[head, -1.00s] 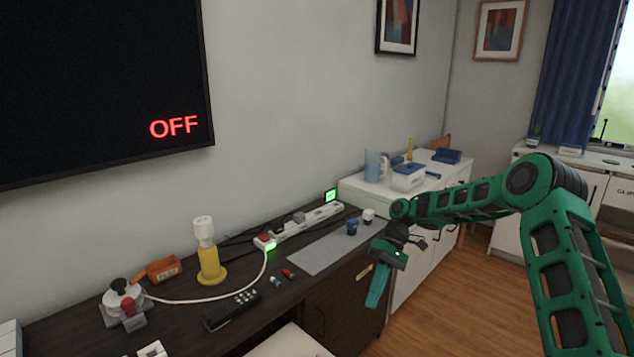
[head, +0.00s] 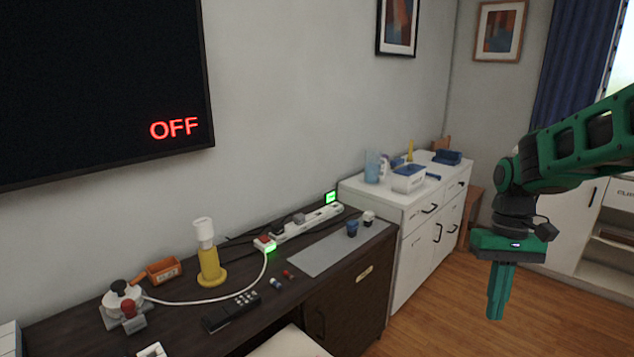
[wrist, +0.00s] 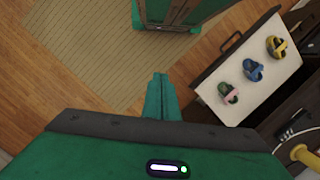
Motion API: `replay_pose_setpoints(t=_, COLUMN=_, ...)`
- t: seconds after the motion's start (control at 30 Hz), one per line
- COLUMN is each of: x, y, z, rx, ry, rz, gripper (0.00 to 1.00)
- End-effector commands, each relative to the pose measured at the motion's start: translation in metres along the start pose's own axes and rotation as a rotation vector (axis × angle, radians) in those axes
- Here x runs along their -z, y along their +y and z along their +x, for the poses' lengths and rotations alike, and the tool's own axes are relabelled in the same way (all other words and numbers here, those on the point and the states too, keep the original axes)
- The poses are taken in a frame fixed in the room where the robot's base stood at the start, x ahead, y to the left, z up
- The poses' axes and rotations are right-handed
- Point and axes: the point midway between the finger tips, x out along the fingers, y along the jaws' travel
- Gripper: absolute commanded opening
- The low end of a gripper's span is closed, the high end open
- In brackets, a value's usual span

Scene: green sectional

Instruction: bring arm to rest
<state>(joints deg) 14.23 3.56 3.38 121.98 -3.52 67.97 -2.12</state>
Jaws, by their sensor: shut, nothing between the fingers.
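My green gripper (head: 496,314) hangs fingers-down at the right in the head view, over the wooden floor and to the right of the white cabinet. Its fingers are together with nothing between them. In the wrist view the closed fingers (wrist: 158,76) point away from the camera over the floor. My arm reaches in from the right edge of the head view.
The dark desk (head: 345,262) holds a remote (head: 231,311), a yellow-based lamp (head: 210,265) and a power strip (head: 308,222). A white cabinet (head: 412,262) stands beyond it. In the wrist view a white surface (wrist: 262,92) bears several small coloured objects. Open floor (head: 440,320) lies below my gripper.

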Motion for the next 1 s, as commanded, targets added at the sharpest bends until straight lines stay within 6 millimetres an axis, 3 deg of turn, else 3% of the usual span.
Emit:
replay_pose_setpoints(t=0.03, x=-0.017, y=0.009, z=-0.003, rx=-0.008, ry=0.024, rz=0.039, gripper=0.0)
replay_pose_setpoints(t=0.27, x=-0.086, y=0.048, z=-0.002, rx=-0.022, ry=0.116, rz=0.211, gripper=0.0)
replay_pose_setpoints(t=0.53, x=-0.159, y=0.076, z=0.021, rx=-0.001, ry=0.208, rz=0.383, gripper=0.0)
replay_pose_setpoints(t=0.63, x=-0.175, y=0.082, z=0.029, rx=0.008, ry=0.229, rz=0.422, gripper=0.0)
replay_pose_setpoints(t=0.73, x=-0.185, y=0.074, z=0.036, rx=0.015, ry=0.241, rz=0.444, gripper=0.0)
replay_pose_setpoints(t=1.0, x=-0.189, y=0.075, z=0.039, rx=0.018, ry=0.245, rz=0.455, gripper=0.0)
